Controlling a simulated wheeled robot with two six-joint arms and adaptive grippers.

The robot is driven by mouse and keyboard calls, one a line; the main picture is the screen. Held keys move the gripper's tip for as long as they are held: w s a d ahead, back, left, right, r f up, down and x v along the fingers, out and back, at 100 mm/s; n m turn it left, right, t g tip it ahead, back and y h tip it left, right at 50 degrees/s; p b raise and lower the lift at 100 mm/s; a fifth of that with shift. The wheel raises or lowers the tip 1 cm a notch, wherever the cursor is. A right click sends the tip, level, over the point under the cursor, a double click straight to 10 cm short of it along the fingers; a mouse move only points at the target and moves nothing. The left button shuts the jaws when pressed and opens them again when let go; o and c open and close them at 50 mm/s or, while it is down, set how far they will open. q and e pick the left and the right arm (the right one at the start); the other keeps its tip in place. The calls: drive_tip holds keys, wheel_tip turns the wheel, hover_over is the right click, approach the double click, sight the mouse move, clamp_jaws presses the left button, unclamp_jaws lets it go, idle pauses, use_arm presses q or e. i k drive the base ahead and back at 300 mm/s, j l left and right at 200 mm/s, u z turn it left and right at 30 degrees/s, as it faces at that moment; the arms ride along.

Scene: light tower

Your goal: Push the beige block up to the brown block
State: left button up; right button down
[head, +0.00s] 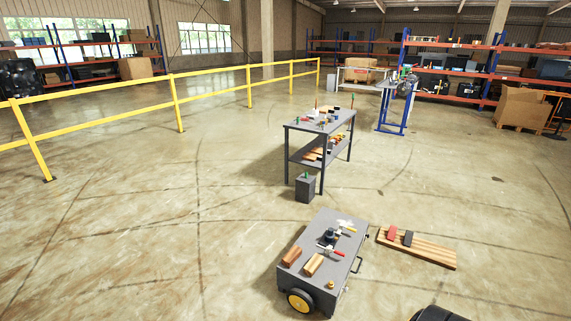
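The beige block (313,264) lies on the near part of the top of a low grey cart (299,279). The brown block (291,256) lies on the same top, just left of the beige block. A narrow gap of grey cart top seems to separate the two blocks, which lie roughly side by side. Neither of my grippers is in view.
The cart also holds a red-handled tool (333,252), a dark device (328,238) and a small brass piece (331,285). A wooden pallet (430,250) lies to the right. A grey workbench (320,124) stands behind. Floor left of the cart is clear.

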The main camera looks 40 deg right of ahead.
sight(312, 266)
drive_tip(key=i+l+z, duration=0.3)
drive_tip(key=z, duration=0.15)
drive_tip(key=i+z, duration=0.95)
drive_tip(key=i+j+z, duration=0.3)
drive_tip(key=i+z, duration=0.15)
drive_tip(key=i, duration=0.35)
drive_tip(key=z, duration=0.05)
